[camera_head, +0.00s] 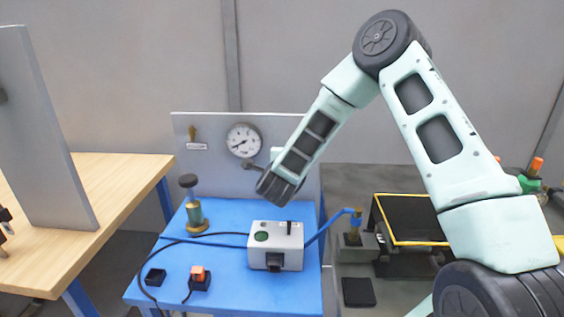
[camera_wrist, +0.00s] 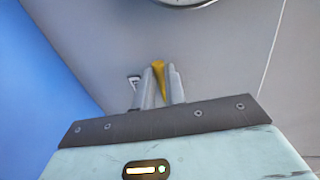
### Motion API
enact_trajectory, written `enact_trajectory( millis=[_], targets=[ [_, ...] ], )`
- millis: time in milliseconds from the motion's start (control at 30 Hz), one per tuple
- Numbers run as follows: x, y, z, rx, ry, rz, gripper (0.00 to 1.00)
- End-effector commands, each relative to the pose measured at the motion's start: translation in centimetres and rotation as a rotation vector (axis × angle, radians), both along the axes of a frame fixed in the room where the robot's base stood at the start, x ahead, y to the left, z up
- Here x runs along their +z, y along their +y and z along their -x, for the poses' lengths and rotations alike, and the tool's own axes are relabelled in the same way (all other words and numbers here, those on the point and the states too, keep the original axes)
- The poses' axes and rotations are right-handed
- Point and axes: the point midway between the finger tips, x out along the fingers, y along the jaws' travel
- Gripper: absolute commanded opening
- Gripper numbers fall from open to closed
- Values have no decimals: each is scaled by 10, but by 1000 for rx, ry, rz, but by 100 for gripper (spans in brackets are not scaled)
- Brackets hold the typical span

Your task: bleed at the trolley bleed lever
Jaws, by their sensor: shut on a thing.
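In the wrist view my gripper (camera_wrist: 159,88) is shut on a narrow yellow lever (camera_wrist: 160,84). The lever stands between the two grey fingers, in front of the grey panel, with a small label (camera_wrist: 133,80) beside it. The label text cannot be read. In the head view my arm hides most of my gripper and the held lever, to the right of the round gauge (camera_head: 243,140). The gauge rim also shows at the top of the wrist view (camera_wrist: 188,3). A separate brass-coloured fitting (camera_head: 192,132) sits above a label on the panel's left side.
A wooden table (camera_head: 115,185) with an upright board stands left. A yellow-edged black tray (camera_head: 405,220) is at right.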

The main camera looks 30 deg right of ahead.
Motion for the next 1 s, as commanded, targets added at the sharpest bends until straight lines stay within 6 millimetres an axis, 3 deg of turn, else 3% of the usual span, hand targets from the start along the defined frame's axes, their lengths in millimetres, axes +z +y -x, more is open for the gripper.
enact_trajectory(
  millis=[633,667,700,1000],
  targets=[
    [-4,0,1,-1,32,38,0],
    [-4,0,1,-1,32,38,20],
    [-4,0,1,-1,31,37,31],
    [-3,0,1,0,28,38,34]
  ],
)
